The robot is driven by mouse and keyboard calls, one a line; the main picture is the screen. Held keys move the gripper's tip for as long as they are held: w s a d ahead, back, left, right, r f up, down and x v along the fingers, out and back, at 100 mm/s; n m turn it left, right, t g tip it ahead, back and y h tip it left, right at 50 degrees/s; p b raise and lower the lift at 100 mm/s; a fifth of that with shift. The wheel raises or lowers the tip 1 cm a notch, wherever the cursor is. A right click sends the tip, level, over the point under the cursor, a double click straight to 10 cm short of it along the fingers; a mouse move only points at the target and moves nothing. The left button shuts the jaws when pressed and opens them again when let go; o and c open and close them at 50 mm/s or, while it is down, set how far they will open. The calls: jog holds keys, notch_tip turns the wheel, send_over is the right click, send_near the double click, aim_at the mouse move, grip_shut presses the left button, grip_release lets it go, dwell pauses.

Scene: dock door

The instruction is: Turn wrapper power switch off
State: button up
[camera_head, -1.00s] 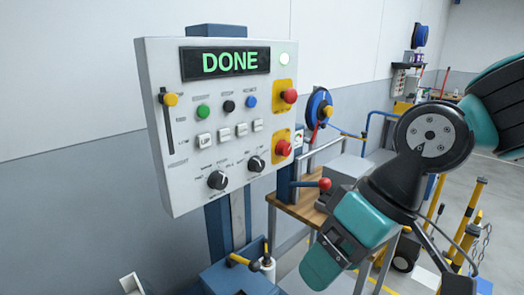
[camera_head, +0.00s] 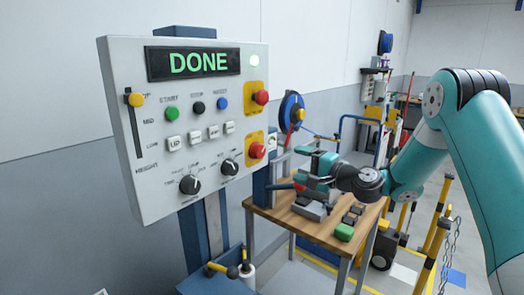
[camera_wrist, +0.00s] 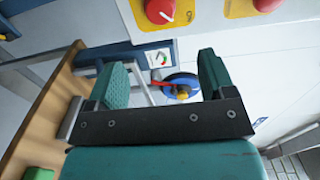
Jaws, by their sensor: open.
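A light grey wrapper control panel (camera_head: 150,215) faces me, with a green "DONE" display (camera_head: 197,63). Two red controls on yellow plates sit at its right edge, an upper one (camera_head: 262,97) and a lower one (camera_head: 257,150). In the wrist view, a red knob (camera_wrist: 160,10) with a white pointer line shows at the top, cut by the frame edge; another red control (camera_wrist: 266,4) is at its right. I cannot read which is the power switch. My gripper (camera_head: 300,166) is open and empty, right of and slightly below the lower red control, apart from it. Its two fingers (camera_wrist: 163,78) frame the background.
A wooden table (camera_head: 330,232) with several small items and a green block (camera_head: 344,232) stands below my gripper. A blue hose reel (camera_head: 291,110) hangs behind. Yellow posts (camera_head: 436,235) with a chain stand at right. The space before the panel is clear.

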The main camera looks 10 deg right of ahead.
aim_at(262, 153)
jog(key=p+x, duration=0.5)
jog(key=x, duration=0.7)
jog(key=shift+w+a+r, duration=0.15)
jog(key=shift+a, duration=0.05)
jog(key=shift+x, duration=0.75)
jog(key=shift+c, duration=0.4)
jog(key=shift+f, duration=0.2)
jog(key=c, duration=0.8)
